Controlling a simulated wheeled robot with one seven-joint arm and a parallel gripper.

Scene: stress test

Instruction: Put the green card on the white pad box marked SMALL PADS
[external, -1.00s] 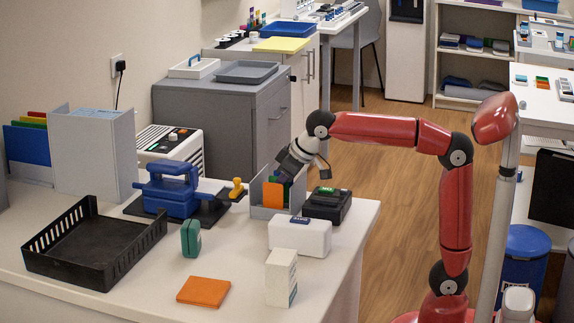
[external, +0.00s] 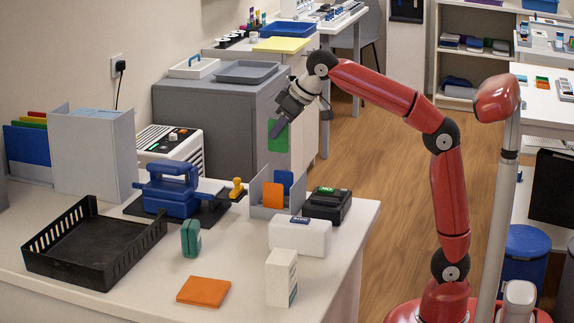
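An orange card (external: 273,195) and a blue card (external: 284,181) stand in that holder. Two white boxes are on the white table in front of the holder: a low, wide one (external: 300,238) with a small dark blue label on top, and a tall, narrow one (external: 281,278) with small marks on its right side. Neither marking is legible, so I cannot tell which says SMALL PADS.
A black basket (external: 88,245), a green block (external: 191,238) and an orange pad (external: 203,291) are also on the table.

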